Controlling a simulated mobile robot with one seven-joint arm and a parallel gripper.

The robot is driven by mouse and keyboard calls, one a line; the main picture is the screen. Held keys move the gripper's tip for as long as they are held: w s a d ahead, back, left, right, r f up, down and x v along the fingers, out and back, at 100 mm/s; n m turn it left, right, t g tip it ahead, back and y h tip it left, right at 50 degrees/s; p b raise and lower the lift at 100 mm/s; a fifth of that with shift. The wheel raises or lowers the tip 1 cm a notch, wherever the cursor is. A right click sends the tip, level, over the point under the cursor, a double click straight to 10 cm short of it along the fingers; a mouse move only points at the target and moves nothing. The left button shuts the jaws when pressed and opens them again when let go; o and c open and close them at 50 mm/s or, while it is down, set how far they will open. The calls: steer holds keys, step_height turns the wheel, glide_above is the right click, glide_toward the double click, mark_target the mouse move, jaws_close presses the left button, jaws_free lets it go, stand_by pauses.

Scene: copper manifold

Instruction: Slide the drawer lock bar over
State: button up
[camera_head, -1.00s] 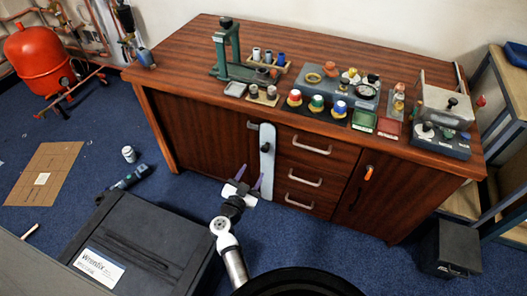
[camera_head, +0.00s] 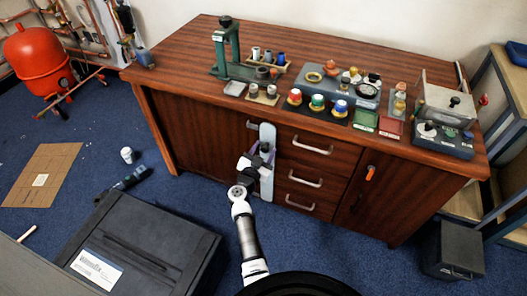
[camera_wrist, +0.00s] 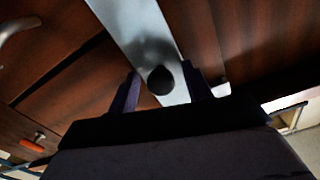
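The drawer lock bar (camera_head: 267,185) is a pale grey upright strip on the cabinet front, just left of the three drawers. In the wrist view the bar (camera_wrist: 133,25) runs diagonally, with a round black knob (camera_wrist: 160,80) on it. My gripper (camera_head: 259,152) is at the bar's upper half, in front of the knob, which it hides in the head view. In the wrist view my gripper (camera_wrist: 164,88) is open, with one purple finger on each side of the knob. Visible gaps remain between the fingers and the knob; depth contact is unclear.
Drawer handles (camera_head: 313,146) stick out to the right of the bar. An orange-handled door (camera_head: 370,172) is further right. The wooden cabinet top (camera_head: 185,50) carries several small items. A black case (camera_head: 150,245) lies on the floor at left.

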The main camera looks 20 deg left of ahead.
jaws_close()
steer(key=shift+a+p, duration=0.65)
steer(key=shift+a, duration=1.35)
steer(key=shift+o, duration=0.3)
jaws_free()
steer(key=shift+a, duration=0.15)
steer(key=s+p, duration=0.1)
steer(key=s, duration=1.2)
steer(key=shift+s+a, duration=0.15)
steer(key=shift+s, duration=0.25)
